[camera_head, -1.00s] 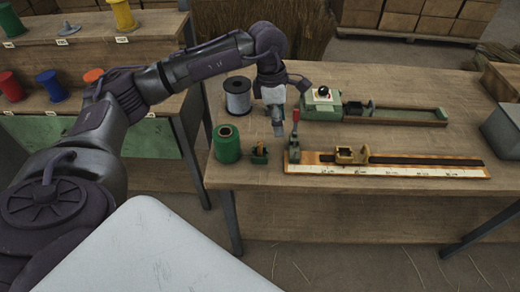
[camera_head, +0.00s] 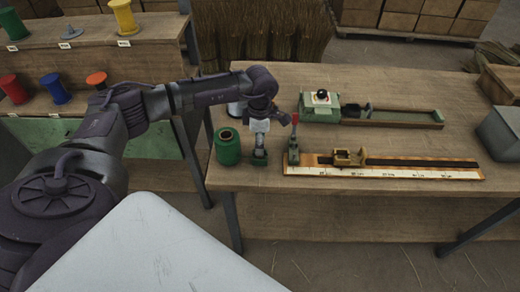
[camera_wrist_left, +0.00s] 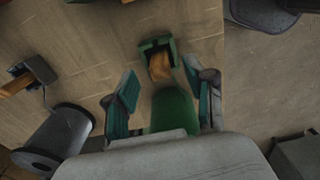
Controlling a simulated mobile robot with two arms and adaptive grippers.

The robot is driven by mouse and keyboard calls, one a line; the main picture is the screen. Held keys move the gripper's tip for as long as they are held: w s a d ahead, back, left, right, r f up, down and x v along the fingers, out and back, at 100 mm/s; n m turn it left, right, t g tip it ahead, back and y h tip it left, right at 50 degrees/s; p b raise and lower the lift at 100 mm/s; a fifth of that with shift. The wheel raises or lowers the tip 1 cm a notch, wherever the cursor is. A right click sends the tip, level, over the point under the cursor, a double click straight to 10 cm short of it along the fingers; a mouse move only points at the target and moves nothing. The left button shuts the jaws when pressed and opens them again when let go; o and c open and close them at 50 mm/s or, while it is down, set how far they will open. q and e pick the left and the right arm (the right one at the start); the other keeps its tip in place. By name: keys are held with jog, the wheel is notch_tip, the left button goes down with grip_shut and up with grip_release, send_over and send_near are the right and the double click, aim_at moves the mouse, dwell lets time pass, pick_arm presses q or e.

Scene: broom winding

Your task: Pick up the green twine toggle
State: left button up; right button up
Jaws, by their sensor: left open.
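The green twine toggle shows in the left wrist view as a small tan block (camera_wrist_left: 159,66) seated in a green square holder (camera_wrist_left: 146,47). In the head view the holder (camera_head: 259,162) stands beside the green spool (camera_head: 228,150), mostly hidden by my left gripper (camera_head: 259,151). My left gripper is open and points down over the toggle; its teal-padded fingers also show in the left wrist view (camera_wrist_left: 163,76). The block lies just beyond the fingertips there, with no clear contact. Part of the green spool (camera_wrist_left: 172,110) shows below, between the fingers. My right gripper is out of view.
A grey spool (camera_wrist_left: 62,132) stands behind the green one. A red-handled clamp (camera_head: 294,140) and a measuring board (camera_head: 400,172) lie to the right, with a green fixture (camera_head: 323,112) behind them. The table's front edge is close by.

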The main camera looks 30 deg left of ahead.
pick_arm(q)
jog(key=shift+f, duration=1.25)
jog(key=c, duration=1)
jog(key=shift+r, duration=0.15)
